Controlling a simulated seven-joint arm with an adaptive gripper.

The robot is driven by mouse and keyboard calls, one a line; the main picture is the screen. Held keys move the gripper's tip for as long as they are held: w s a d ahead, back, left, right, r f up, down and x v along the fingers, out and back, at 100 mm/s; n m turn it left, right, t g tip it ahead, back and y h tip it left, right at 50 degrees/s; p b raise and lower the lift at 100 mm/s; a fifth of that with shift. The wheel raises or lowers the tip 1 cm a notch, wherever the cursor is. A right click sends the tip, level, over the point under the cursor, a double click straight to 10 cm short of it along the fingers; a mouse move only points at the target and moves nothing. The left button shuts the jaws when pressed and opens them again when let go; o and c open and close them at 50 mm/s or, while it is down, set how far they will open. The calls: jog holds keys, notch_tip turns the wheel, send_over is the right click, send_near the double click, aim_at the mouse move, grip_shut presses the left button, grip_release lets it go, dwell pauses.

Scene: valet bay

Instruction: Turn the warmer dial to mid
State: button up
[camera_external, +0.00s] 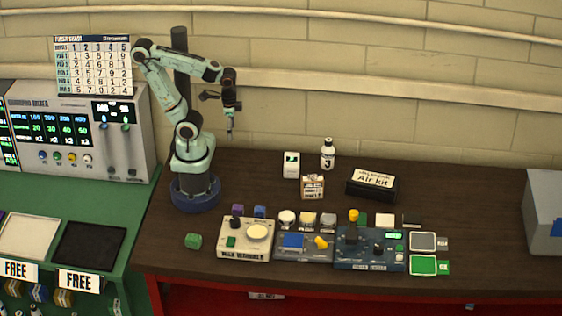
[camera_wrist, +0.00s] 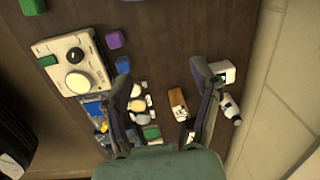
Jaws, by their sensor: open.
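The wax warmer (camera_external: 246,238) is a cream box at the front of the dark bench, with a round pale plate (camera_external: 257,232) and a black dial (camera_external: 235,220) on top. In the wrist view the warmer (camera_wrist: 90,82) is at the upper left, with its black dial (camera_wrist: 75,57) above the plate. The dial's setting is too small to read. My gripper (camera_external: 230,133) is raised above the back of the bench, well behind the warmer and touching nothing. In the wrist view my gripper (camera_wrist: 163,72) has its fingers apart with nothing between them.
A green cube (camera_external: 193,241) sits left of the warmer. Purple (camera_external: 237,210) and blue (camera_external: 260,212) blocks stand behind it. A blue-grey station (camera_external: 300,258) and a dark blue one (camera_external: 370,262) stand right of it. A white bottle (camera_external: 328,155) and Air kit box (camera_external: 372,187) stand farther back.

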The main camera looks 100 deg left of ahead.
jog(key=w+d+r+n+t, duration=0.1)
jog(key=w+d+n, duration=0.1)
jog(key=w, duration=0.4)
jog(key=m+g, duration=0.3)
jog(key=g, duration=0.2)
send_near(235, 220)
jog(key=shift+s+a+f+h, duration=0.1)
jog(key=shift+s+f+h, duration=0.1)
jog(key=shift+f, duration=0.4)
jog(key=shift+s+a+f+h, duration=0.1)
jog(key=shift+a+f+h, duration=0.1)
jog(key=shift+f, duration=0.35)
jog(key=x, duration=0.5)
jog(key=shift+s+f, duration=0.3)
jog(key=shift+s, duration=0.05)
jog(key=shift+s+f, duration=0.2)
jog(key=shift+f, duration=0.45)
